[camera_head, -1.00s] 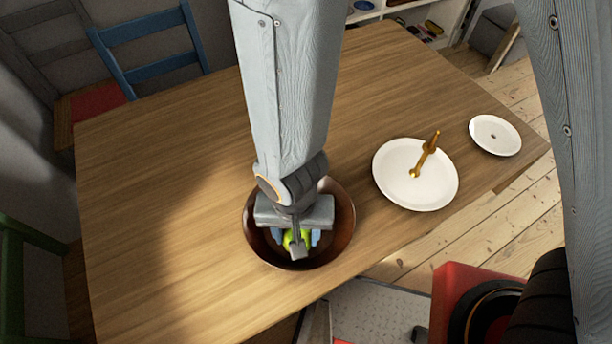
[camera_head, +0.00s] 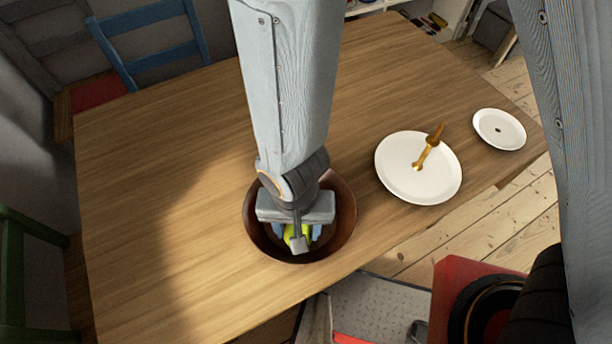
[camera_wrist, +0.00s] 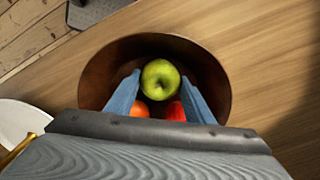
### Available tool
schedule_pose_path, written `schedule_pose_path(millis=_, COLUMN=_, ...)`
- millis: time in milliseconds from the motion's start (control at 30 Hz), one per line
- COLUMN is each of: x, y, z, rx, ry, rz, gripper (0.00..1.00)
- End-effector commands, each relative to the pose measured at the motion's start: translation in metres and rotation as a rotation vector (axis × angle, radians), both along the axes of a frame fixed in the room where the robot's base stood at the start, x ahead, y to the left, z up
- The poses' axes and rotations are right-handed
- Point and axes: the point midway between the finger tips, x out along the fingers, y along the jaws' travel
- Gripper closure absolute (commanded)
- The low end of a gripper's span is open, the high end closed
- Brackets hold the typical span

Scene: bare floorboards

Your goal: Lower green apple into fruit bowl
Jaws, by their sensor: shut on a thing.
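The green apple (camera_wrist: 160,79) is between the two blue fingers of my gripper (camera_wrist: 160,88) in the wrist view. In the head view the green apple (camera_head: 291,233) shows only partly, behind the end of my gripper (camera_head: 297,234). My gripper is shut on the apple. The fruit bowl (camera_head: 344,222) is round and dark brown, and my gripper is over its opening. The bowl also fills the middle of the wrist view (camera_wrist: 105,72). I cannot tell whether the apple touches the fruit below it.
An orange fruit (camera_wrist: 138,108) and a red fruit (camera_wrist: 175,111) lie inside the bowl. A white plate (camera_head: 400,180) with a golden tiered handle stands to the right, with a smaller white plate (camera_head: 498,129) beyond. The table's left side (camera_head: 150,180) is clear.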

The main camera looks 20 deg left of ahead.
Motion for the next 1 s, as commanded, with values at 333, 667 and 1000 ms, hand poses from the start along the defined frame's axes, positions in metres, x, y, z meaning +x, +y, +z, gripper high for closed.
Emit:
schedule_pose_path(millis=333, x=0.0, y=0.0, z=0.0, rx=0.0, ry=0.0, rz=0.0, gripper=0.32)
schedule_pose_path(millis=667, x=0.0, y=0.0, z=0.001, rx=0.0, ry=0.0, rz=0.0, gripper=0.3)
schedule_pose_path(millis=1000, x=0.001, y=0.001, z=0.034, rx=0.005, ry=-0.002, rz=0.0, gripper=0.3)
